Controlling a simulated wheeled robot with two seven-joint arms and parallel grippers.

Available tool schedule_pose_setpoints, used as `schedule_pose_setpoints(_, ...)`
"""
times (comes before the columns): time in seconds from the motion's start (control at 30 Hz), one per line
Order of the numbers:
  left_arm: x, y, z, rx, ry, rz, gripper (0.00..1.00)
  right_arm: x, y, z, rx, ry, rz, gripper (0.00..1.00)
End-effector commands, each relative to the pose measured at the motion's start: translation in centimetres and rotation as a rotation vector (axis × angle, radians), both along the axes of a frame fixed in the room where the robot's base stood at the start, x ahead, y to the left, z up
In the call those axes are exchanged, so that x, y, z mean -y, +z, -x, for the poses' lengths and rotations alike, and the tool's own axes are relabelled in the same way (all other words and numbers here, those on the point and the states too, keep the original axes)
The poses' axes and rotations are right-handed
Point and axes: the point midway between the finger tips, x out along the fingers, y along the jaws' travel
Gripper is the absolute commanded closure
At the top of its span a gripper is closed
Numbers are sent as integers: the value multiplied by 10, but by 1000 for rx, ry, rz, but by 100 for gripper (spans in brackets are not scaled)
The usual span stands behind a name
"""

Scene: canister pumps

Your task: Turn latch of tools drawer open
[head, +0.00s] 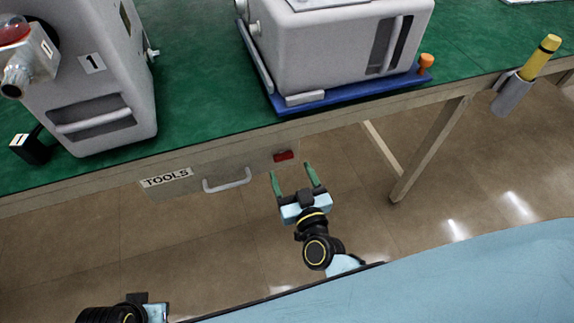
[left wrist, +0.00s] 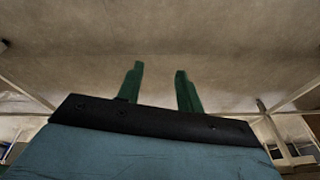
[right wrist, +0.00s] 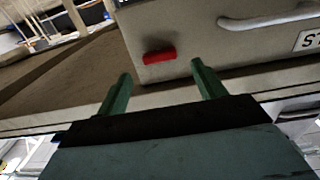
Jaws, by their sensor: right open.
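The tools drawer (head: 203,167) is under the front edge of the green table, with a "TOOLS" label and a pale bar handle (head: 228,181). It looks shut. The latch (head: 284,156) is a small red bar near the drawer's right end, lying roughly level. It also shows in the right wrist view (right wrist: 159,56), beyond and between the fingers. My right gripper (head: 293,172) is open and empty, just below and in front of the latch, apart from it. My left gripper (left wrist: 157,75) is open and empty, facing bare floor; its fingers are out of the head view.
A grey canister unit marked 1 (head: 92,62) stands at the left on the green table (head: 190,75). Another grey unit (head: 335,50) sits on a blue tray (head: 330,98). A yellow tool (head: 540,57) hangs in a grey holder at the right edge. A table leg (head: 428,150) stands right of my right gripper.

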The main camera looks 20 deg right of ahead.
Motion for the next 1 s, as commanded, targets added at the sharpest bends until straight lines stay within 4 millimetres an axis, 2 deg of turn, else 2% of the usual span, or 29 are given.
schedule_pose_setpoints(0.1,5,11,0,9,-1,9,64,-1,-1,-21,2,0,-2,31)
schedule_pose_setpoints(0.23,8,21,1,13,0,15,64,-1,0,-34,1,0,-1,31)
schedule_pose_setpoints(0.63,9,27,2,13,0,17,64,-1,0,-41,-1,1,0,31)
schedule_pose_setpoints(1.0,10,27,2,14,0,18,64,-1,0,-40,-1,1,-1,76)
